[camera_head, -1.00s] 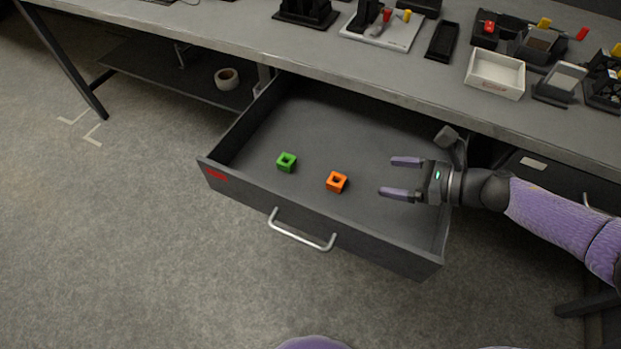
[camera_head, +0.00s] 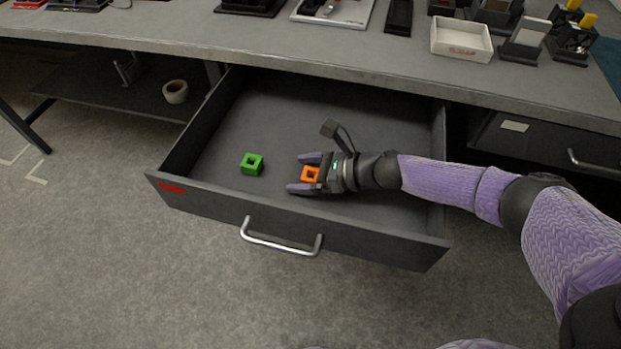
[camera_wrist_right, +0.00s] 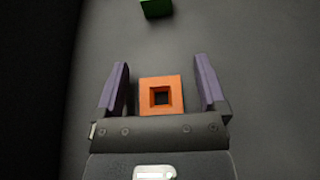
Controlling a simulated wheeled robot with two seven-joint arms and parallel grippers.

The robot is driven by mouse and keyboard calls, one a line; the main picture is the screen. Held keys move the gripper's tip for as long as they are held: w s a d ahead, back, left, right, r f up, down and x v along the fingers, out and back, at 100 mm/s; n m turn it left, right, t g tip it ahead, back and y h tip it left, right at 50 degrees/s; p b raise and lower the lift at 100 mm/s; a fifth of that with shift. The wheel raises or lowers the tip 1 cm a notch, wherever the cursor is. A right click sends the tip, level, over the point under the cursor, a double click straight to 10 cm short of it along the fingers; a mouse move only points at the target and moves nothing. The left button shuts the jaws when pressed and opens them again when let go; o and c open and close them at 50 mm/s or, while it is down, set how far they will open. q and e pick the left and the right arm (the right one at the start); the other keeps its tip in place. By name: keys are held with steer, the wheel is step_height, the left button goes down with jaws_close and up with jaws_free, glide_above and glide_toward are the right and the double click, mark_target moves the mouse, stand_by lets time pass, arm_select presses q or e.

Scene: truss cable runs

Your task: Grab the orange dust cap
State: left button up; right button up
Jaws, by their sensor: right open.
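The orange dust cap (camera_head: 310,174) is a small square block with a square hole, lying on the floor of the open drawer. My right gripper (camera_head: 304,173) is open, with its purple fingers on either side of the cap. In the right wrist view the cap (camera_wrist_right: 161,95) sits between the two fingers (camera_wrist_right: 160,88), with a gap on each side, wider on the right. My left gripper is not in view.
A green cap (camera_head: 252,164) lies in the drawer left of the orange one. The dark drawer (camera_head: 300,225) has a silver handle (camera_head: 281,238) and raised walls. The workbench (camera_head: 330,68) above carries a white tray (camera_head: 461,39).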

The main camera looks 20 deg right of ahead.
jaws_close()
stand_by(0.3)
